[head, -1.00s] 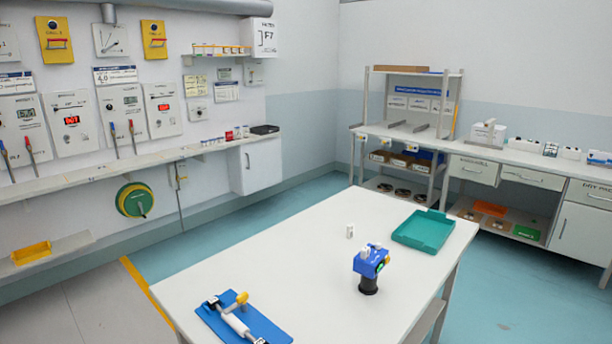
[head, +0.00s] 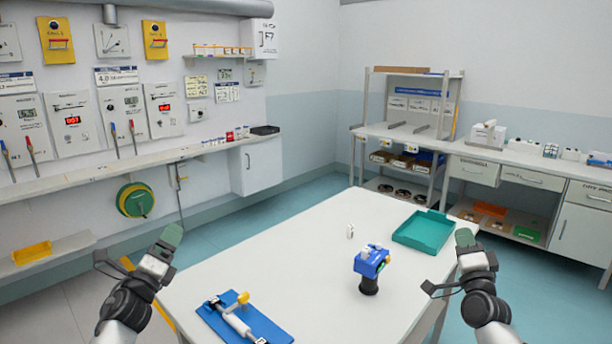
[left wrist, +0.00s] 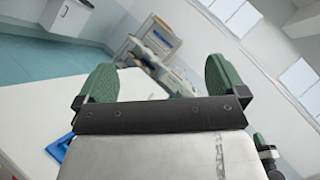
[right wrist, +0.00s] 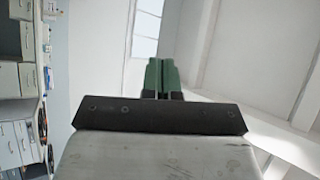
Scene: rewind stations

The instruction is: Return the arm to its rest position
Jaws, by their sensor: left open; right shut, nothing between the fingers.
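My left gripper (head: 172,236) is raised at the left side of the white table in the head view. In the left wrist view its green fingers (left wrist: 158,85) are spread wide with nothing between them. My right gripper (head: 465,238) is raised at the table's right edge in the head view. In the right wrist view its green fingers (right wrist: 163,76) are pressed together and hold nothing. Both grippers point upward, apart from the objects on the table.
The white table (head: 300,250) holds a blue board with a white roller (head: 238,322), a blue device on a black base (head: 370,268), a small white piece (head: 350,231) and a teal tray (head: 424,232). A wall shelf runs at left and a workbench (head: 470,150) stands at back right.

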